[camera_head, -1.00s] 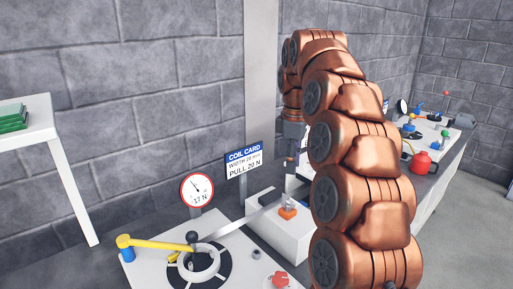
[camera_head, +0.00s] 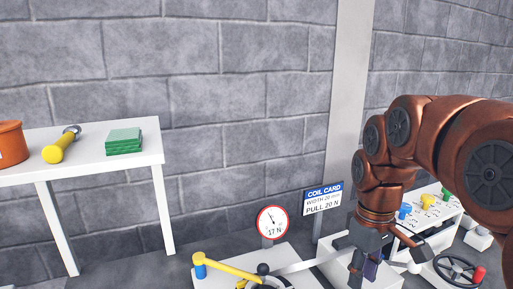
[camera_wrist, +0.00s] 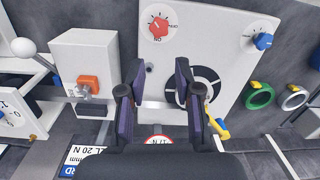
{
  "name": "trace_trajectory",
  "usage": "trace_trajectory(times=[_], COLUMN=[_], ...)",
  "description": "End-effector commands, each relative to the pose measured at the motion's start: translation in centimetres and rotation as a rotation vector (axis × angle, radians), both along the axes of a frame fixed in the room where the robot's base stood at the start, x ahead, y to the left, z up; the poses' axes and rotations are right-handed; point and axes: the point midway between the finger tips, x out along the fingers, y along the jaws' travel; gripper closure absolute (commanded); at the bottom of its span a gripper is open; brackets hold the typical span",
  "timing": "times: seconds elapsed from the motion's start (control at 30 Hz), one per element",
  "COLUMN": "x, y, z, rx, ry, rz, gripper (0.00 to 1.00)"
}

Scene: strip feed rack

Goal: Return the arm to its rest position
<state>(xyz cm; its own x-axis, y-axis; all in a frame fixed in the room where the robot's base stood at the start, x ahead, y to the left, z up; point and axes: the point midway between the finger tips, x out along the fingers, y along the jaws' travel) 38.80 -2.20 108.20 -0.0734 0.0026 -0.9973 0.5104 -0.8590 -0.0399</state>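My copper-coloured arm reaches in from the right in the head view, bent down toward the bench. My gripper (camera_head: 370,268) points down there, in front of a white block (camera_head: 330,262). In the wrist view my gripper (camera_wrist: 160,75) has its two dark fingers well apart, with nothing held between them. Below it a pale metal strip (camera_wrist: 160,113) runs from the white block (camera_wrist: 85,52) toward a black-and-white round plate (camera_wrist: 200,75). The fingers seem to be above the strip; I cannot tell the height.
A white side table (camera_head: 90,155) is at left. A handwheel (camera_head: 457,269) and coloured knobs are at right.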

Motion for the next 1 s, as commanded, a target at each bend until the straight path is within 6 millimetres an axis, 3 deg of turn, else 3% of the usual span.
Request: trace_trajectory(times=[0.03, 0.6, 0.8, 1.0], x=[-1.6, -17.0, -19.5, -19.8], y=[0.3, 2.3, 2.2, 2.2], z=[-0.2, -7.1, -8.6, -8.8], rx=[-0.005, -0.054, -0.063, -0.064], ry=[0.005, 0.073, 0.082, 0.082], rz=[-0.029, -0.440, -0.522, -0.537], gripper=[0.67, 0.67, 0.67, 0.67])
